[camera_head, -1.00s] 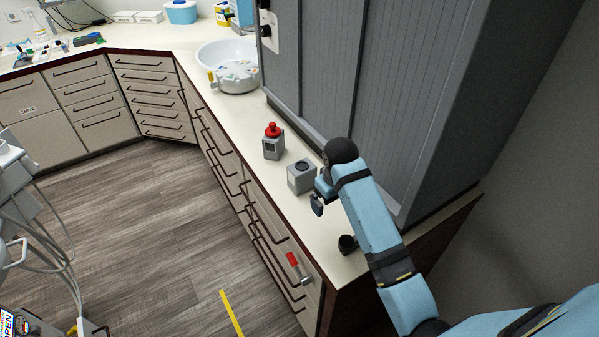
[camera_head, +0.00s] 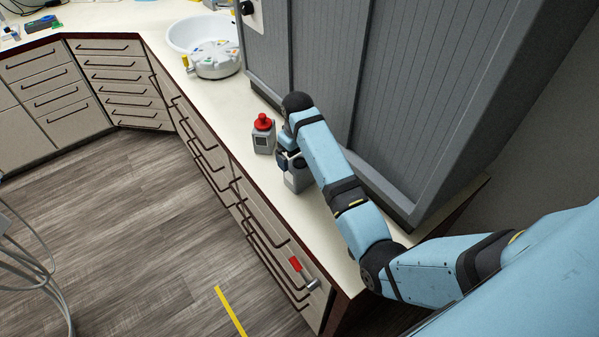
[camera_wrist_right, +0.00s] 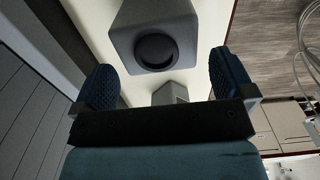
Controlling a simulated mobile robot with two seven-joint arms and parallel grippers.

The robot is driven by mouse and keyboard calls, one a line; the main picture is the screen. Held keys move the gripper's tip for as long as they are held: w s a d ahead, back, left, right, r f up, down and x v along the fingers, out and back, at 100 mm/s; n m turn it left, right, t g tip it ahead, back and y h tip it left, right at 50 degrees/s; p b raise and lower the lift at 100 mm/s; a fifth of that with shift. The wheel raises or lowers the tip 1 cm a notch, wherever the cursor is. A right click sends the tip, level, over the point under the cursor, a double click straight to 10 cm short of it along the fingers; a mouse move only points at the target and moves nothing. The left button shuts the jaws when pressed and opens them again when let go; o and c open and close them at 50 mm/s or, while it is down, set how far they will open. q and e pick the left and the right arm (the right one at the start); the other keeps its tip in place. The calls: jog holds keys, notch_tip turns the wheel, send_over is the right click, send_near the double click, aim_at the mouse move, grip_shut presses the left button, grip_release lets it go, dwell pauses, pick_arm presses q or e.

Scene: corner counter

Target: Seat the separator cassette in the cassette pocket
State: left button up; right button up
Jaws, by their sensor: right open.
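A grey block (camera_head: 296,181) stands on the counter, partly hidden by my right gripper (camera_head: 290,157). In the right wrist view this block (camera_wrist_right: 178,18) shows a dark round recess or disc on its face. My right gripper (camera_wrist_right: 165,80) is open, with the block ahead of its two fingers and nothing held. A grey unit with a red cap (camera_head: 263,122) stands upright just beyond, to the left. A grey piece, probably that unit (camera_wrist_right: 170,93), is partly hidden in the wrist view. I cannot tell which is the cassette and which has the pocket. My left gripper is not in view.
A tall grey ribbed cabinet (camera_head: 390,90) stands close on the right of the counter (camera_head: 215,100). A white basin (camera_head: 195,32) and a grey round device (camera_head: 216,60) are farther back. A red-and-silver item (camera_head: 298,266) sticks out at the drawer fronts.

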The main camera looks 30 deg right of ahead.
jog(key=shift+d+f+p, duration=0.1)
jog(key=shift+f+p, duration=0.55)
jog(key=shift+f, duration=2.2)
jog(key=c, duration=0.8)
jog(key=shift+o, duration=0.2)
jog(key=shift+w+r, duration=0.1)
jog(key=shift+r, duration=0.05)
